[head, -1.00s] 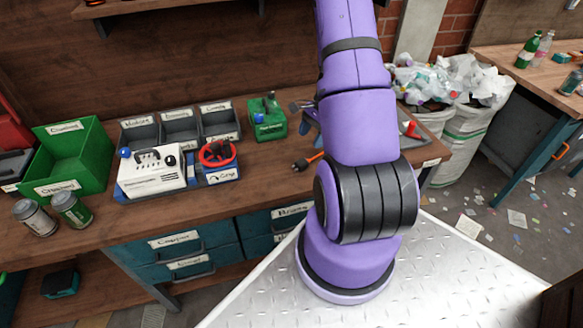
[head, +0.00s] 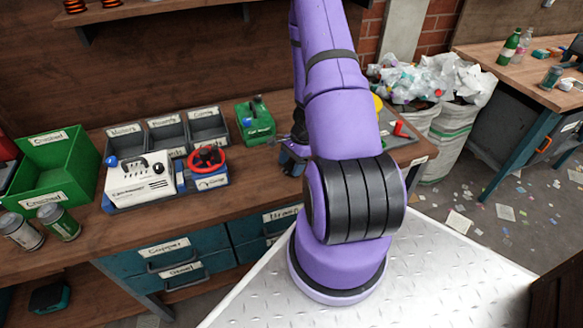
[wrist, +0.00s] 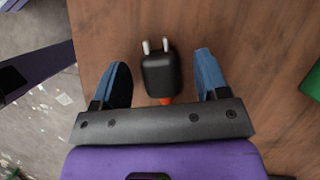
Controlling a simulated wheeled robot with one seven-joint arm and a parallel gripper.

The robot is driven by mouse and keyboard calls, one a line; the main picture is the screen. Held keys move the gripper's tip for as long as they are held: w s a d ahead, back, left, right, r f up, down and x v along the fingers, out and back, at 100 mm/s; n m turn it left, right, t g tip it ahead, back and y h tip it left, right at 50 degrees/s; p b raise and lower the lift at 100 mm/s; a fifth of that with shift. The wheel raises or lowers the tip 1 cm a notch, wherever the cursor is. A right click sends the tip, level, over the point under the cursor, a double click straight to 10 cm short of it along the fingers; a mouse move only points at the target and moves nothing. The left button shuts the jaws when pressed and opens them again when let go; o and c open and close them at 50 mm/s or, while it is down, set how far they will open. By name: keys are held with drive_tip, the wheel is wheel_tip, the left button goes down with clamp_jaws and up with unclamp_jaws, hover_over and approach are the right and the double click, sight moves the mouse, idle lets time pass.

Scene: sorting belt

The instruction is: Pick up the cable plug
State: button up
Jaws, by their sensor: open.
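The cable plug (wrist: 160,74) is black with two pale prongs and a bit of orange cable at its base. In the wrist view it lies on the brown wooden bench, prongs pointing to the top of the picture. My gripper (wrist: 163,80) is open, with a blue-padded finger on each side of the plug and a gap on both sides. In the head view my gripper (head: 291,160) shows only partly beside my purple arm, at the bench's front part. The plug is hidden there.
A green container (head: 255,122) stands behind my gripper on the bench (head: 246,185). A white device (head: 140,181) and a red reel (head: 206,158) stand to the left, before grey bins (head: 167,133). A green crate (head: 50,172) is at far left. The bench edge is near my gripper.

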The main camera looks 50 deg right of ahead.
sight(287, 166)
drive_tip(key=shift+a+f, duration=0.1)
drive_tip(key=shift+f, duration=0.05)
drive_tip(key=c, duration=1.1)
wheel_tip(287, 166, up, 2)
drive_tip(key=shift+r, duration=0.9)
drive_tip(key=s, duration=0.5)
drive_tip(key=s+d, duration=0.1)
drive_tip(key=s, duration=0.4)
drive_tip(key=s+d+r, duration=0.1)
drive_tip(key=s, duration=0.4)
drive_tip(key=shift+s+d+r, duration=0.1)
drive_tip(key=shift+s+d, duration=0.1)
drive_tip(key=shift+s, duration=0.2)
drive_tip(key=shift+r, duration=0.1)
